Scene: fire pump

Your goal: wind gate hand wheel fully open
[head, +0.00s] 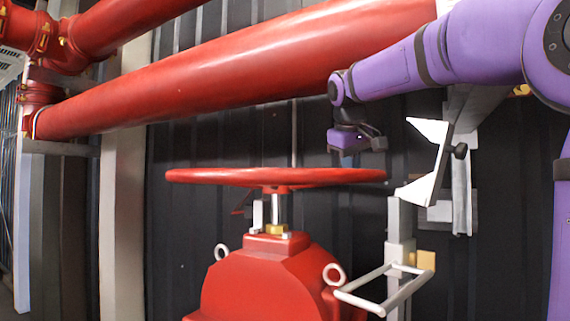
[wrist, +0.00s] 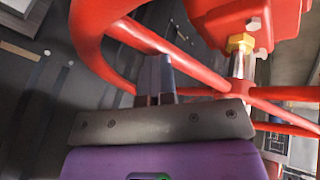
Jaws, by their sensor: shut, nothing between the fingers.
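The red gate hand wheel (head: 275,177) lies almost level above the red valve body (head: 270,275), seen nearly edge-on in the head view. A bright stem and brass nut (head: 277,229) stand below its hub. My gripper (head: 349,152) is above the wheel's right side, with its fingers hard to make out there. In the wrist view my gripper (wrist: 155,70) is shut and empty. Its dark fingers reach in between the wheel's curved rim and spokes (wrist: 190,62), close by a spoke. I cannot tell whether they touch it. The brass nut (wrist: 240,43) also shows there.
A large red pipe (head: 230,65) runs across above the wheel, behind my arm. A white angled bracket (head: 432,165) stands right of my gripper. A pale tubular handle (head: 385,288) is at lower right. Dark panelling stands behind.

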